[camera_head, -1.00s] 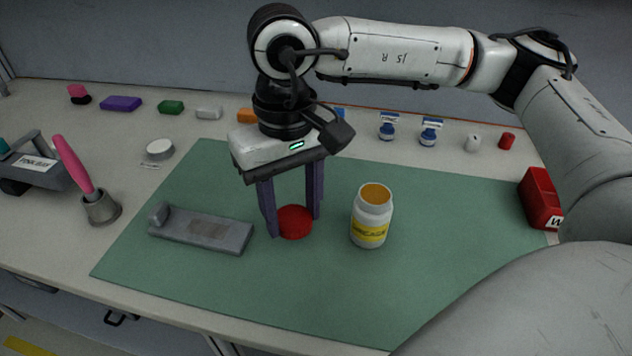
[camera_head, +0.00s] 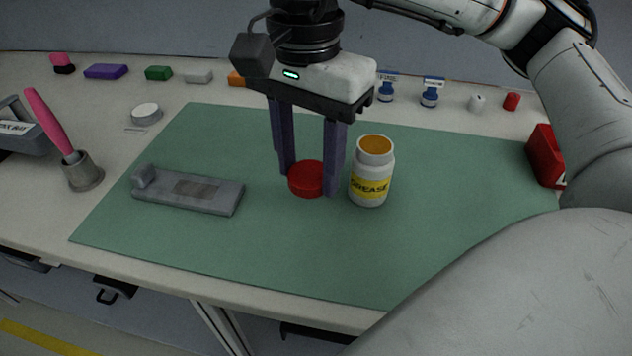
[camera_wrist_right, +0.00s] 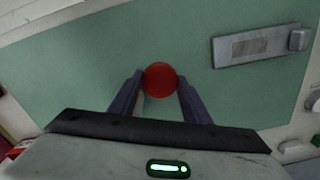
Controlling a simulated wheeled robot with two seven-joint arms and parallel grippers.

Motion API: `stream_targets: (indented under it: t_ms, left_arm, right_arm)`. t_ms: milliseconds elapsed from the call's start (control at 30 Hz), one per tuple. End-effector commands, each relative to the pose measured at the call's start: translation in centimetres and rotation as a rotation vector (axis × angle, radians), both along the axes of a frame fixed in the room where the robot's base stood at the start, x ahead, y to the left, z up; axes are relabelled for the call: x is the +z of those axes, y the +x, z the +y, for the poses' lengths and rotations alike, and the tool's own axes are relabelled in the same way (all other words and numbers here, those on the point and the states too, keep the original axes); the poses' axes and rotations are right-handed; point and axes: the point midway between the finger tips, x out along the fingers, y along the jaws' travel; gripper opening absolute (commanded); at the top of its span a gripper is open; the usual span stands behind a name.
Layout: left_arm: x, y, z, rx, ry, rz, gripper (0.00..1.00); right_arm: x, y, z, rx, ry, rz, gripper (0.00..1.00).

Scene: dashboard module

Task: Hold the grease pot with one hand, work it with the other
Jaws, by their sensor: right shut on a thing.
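The grease pot (camera_head: 370,188) is a white jar with a yellow label, upright on the green mat. Its top is open and orange-brown grease shows inside. The round red lid (camera_head: 306,180) is between the fingertips of my right gripper (camera_head: 310,184), just left of the pot. The right gripper points down and is shut on the lid. In the right wrist view the lid (camera_wrist_right: 160,78) also sits between the two fingers. I cannot tell whether the lid touches the mat or hangs just above it. My left gripper is not in view.
A grey fixture (camera_head: 220,196) lies on the mat (camera_head: 250,245) at the left. A pink-handled brush (camera_head: 48,118) stands in a grey cup (camera_head: 83,174). A red box (camera_head: 546,158) is at the right. Small coloured items line the back. The front of the mat is clear.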

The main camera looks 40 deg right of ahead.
Motion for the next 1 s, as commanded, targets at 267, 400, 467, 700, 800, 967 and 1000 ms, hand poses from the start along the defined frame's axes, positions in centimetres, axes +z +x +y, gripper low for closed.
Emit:
stream_targets:
  t_ms: [267, 400, 467, 700, 800, 967, 1000]
  left_arm:
    - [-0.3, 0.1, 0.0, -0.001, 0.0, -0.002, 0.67]
    - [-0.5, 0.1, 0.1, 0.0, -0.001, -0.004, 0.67]
    - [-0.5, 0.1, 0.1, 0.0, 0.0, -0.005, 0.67]
    - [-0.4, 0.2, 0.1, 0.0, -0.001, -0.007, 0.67]
    - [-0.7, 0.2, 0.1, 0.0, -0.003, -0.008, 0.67]
    - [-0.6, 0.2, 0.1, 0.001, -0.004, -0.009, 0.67]
    - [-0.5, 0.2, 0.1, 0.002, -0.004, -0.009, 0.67]
  right_arm:
    - [-2.7, 0.0, 0.0, 0.001, 0.0, 0.0, 0.16]
    - [-4.8, 0.0, -0.1, 0.001, -0.002, 0.002, 0.16]
    - [-5.4, 0.0, 0.0, 0.001, 0.001, 0.001, 0.16]
    - [-5.5, 0.0, 0.0, 0.002, 0.0, -0.001, 0.16]
    - [-5.9, 0.0, 0.0, 0.002, 0.001, -0.001, 0.16]
    - [-5.8, 0.0, 0.0, 0.002, 0.0, -0.001, 0.62]
    - [-5.8, 0.0, 0.0, 0.002, 0.0, -0.001, 0.62]
